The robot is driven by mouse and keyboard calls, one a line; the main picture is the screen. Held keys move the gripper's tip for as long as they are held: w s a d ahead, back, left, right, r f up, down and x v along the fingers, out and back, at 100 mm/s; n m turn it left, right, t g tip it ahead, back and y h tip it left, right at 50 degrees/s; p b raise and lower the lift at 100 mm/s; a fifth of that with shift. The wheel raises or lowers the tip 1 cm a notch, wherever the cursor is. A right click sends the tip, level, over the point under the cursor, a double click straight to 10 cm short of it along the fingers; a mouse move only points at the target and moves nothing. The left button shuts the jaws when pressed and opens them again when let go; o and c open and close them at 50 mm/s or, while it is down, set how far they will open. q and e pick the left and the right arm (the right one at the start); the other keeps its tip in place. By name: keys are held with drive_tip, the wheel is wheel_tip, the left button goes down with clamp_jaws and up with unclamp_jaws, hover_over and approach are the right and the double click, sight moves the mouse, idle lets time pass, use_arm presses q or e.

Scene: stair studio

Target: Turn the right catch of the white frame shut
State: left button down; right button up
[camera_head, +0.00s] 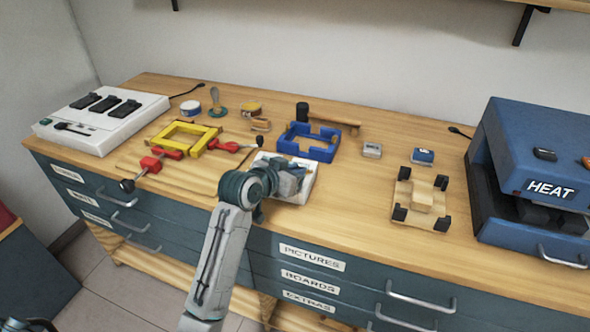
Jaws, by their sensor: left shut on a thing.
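The white frame (309,187) lies flat near the front edge of the worktop, in the middle of the head view. My left gripper (293,179) reaches over it from the front and covers much of its middle and front. The gripper is shut at the frame's right part, on what appears to be its right catch. The fingers and wrist hide the catch, so its angle cannot be told.
A blue frame (327,154) sits just behind the white one. A yellow frame (201,147) with red clamps (150,164) lies to the left. A wooden block fixture (413,219) and a blue heat press (517,198) stand to the right. Bare worktop (350,205) lies between.

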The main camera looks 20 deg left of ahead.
use_arm(q)
drive_tip(key=shift+w+a+m+g+h, duration=0.25)
drive_tip(key=shift+a+m+g+h, duration=0.15)
drive_tip(key=shift+m+h, duration=0.25)
drive_tip(key=shift+w+m+h, duration=0.15)
drive_tip(key=shift+m+h, duration=0.2)
drive_tip(key=shift+m, duration=0.1)
drive_tip(key=shift+w+a+m+g+h, duration=0.15)
drive_tip(key=shift+m+g+h, duration=0.15)
drive_tip(key=shift+g+h, duration=0.15)
drive_tip(key=m+g+h+b, duration=0.1)
drive_tip(key=w+m+g+h+b, duration=0.1)
drive_tip(key=shift+a+m+h, duration=0.2)
drive_tip(key=shift+m+h, duration=0.05)
drive_tip(key=shift+m, duration=0.15)
drive_tip(key=shift+m+g+h, duration=0.25)
drive_tip(key=shift+m+h, duration=0.05)
use_arm(e)
drive_tip(key=w+r, duration=0.4)
drive_tip(key=w, duration=0.1)
use_arm(q)
drive_tip(key=c, duration=1.5)
unclamp_jaws()
use_arm(e)
drive_tip(key=shift+f, duration=0.1)
